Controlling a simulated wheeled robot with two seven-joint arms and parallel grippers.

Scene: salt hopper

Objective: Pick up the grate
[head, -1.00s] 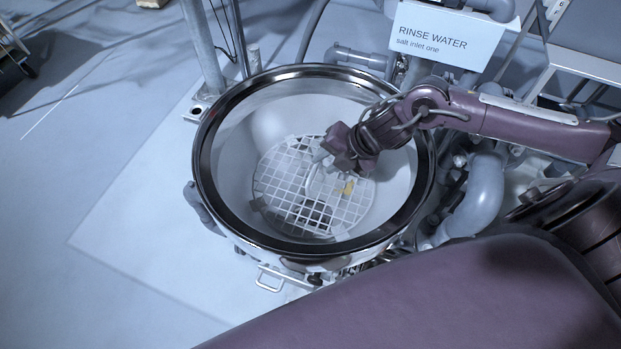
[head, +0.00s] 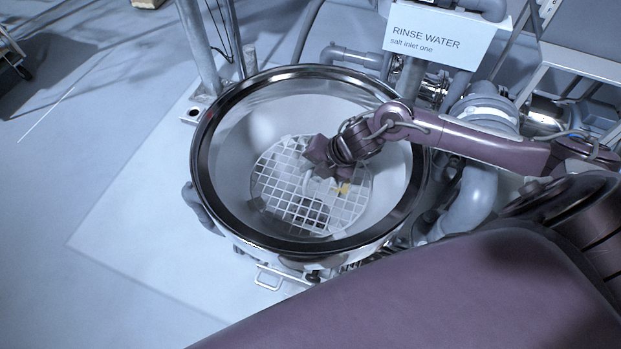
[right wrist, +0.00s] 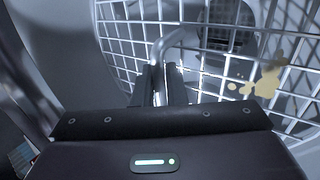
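The grate (head: 290,192) is a white round grid lying inside the hopper bowl, with a pale bent handle rising from it. It fills much of the right wrist view (right wrist: 215,62). My right gripper (head: 316,176) is down in the bowl, over the grate's upper right part. In the right wrist view its two dark fingertips (right wrist: 160,75) are close together at the handle (right wrist: 168,43), which runs down to between them. I cannot tell whether they press on it. The arm hides part of the grate. My left gripper is not in view.
The hopper (head: 205,150) has a wide shiny metal rim around the bowl. A "RINSE WATER" sign (head: 440,38) and grey pipes stand behind and right.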

